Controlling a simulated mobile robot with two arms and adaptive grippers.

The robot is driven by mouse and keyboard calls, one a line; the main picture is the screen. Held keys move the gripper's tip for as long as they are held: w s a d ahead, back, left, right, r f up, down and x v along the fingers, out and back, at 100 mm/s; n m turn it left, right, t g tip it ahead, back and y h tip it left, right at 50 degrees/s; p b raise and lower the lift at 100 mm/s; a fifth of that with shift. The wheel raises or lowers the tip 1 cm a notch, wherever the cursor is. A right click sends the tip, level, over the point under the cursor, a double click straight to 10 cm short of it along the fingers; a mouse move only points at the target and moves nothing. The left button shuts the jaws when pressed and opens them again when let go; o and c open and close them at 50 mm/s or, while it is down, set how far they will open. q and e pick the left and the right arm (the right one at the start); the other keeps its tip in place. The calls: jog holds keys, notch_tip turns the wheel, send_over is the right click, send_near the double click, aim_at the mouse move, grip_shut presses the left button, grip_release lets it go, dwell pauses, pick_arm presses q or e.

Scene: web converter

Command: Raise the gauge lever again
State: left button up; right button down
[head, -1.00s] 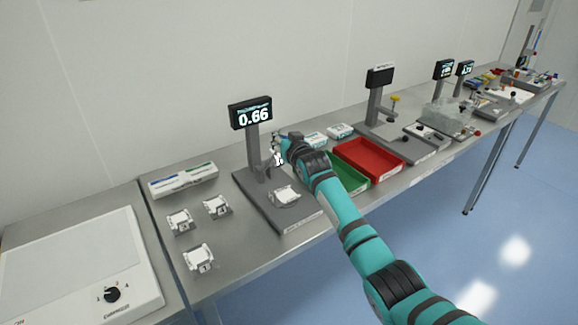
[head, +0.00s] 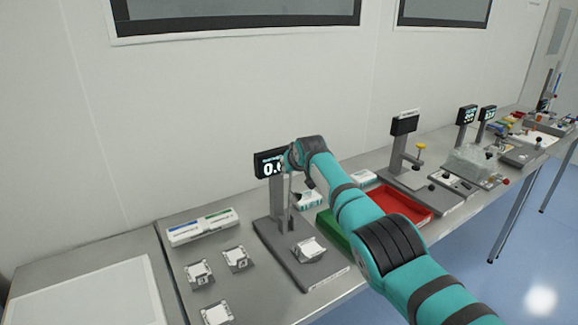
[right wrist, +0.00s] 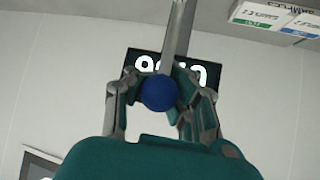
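The gauge stand (head: 276,205) has a grey base, a post and a black display (head: 264,164), partly covered by my right arm. A white part (head: 308,249) sits on its base. In the right wrist view, the lever's blue ball knob (right wrist: 160,93) is between the two fingers of my right gripper (right wrist: 160,84), which look closed on its sides. The display (right wrist: 205,73) is behind it, its digits partly hidden. In the head view, my right gripper (head: 291,162) is beside the display at its height. My left gripper is not in view.
Several white parts in small holders (head: 200,272) lie left of the gauge, below a two-colour sample tray (head: 203,227). A green bin (head: 333,230) and a red bin (head: 405,204) are to the right. Another stand (head: 404,150) is beyond them.

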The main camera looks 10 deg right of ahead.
jog(key=shift+w+a+r, duration=0.1)
jog(key=shift+w+r, duration=0.1)
jog(key=shift+r, duration=0.55)
jog(key=c, duration=1.8)
grip_release()
jog(key=shift+c, duration=0.2)
jog(key=o, duration=0.4)
jog(key=shift+s+a+r, duration=0.1)
jog(key=shift+s, duration=0.4)
jog(key=o, duration=0.3)
jog(key=shift+o, duration=0.8)
jog(key=v, duration=1.1)
jog(key=shift+s, duration=0.2)
